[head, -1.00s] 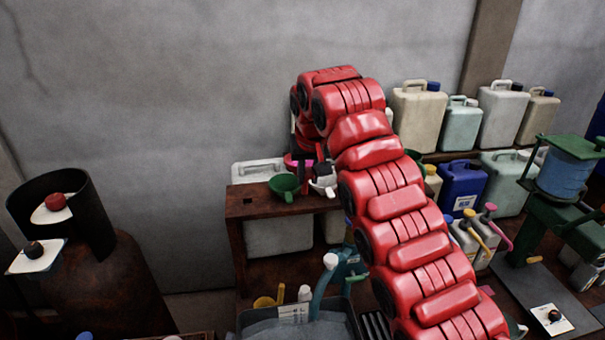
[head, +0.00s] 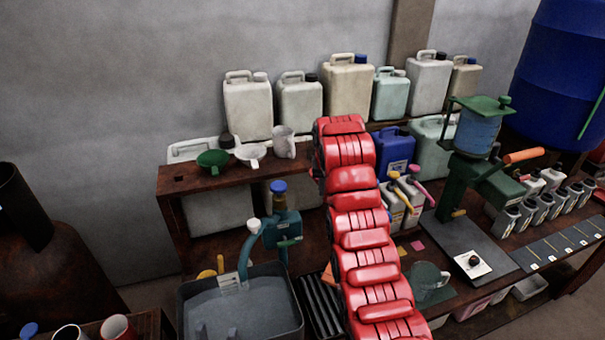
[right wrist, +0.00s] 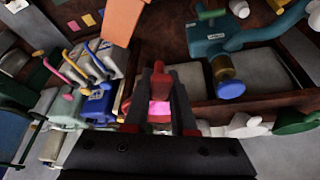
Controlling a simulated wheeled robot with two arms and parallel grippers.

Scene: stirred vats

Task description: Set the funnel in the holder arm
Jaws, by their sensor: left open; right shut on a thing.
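My right arm reaches up the middle of the head view and hides its own gripper there. In the right wrist view my right gripper (right wrist: 161,118) is shut on a pink funnel (right wrist: 160,107), of which only a small part shows between the dark fingers. Two dark tips of my left gripper (head: 216,331) show faintly at the bottom edge of the head view, apart, over the grey tub. A green funnel (head: 212,160) and a white funnel (head: 252,154) sit on the raised wooden shelf. I cannot tell the holder arm for sure.
A teal pump (head: 282,228) with a blue knob stands behind the grey tub (head: 190,308). Small bottles and a blue can (head: 393,152) crowd the right side. A green stand (head: 462,190) is farther right.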

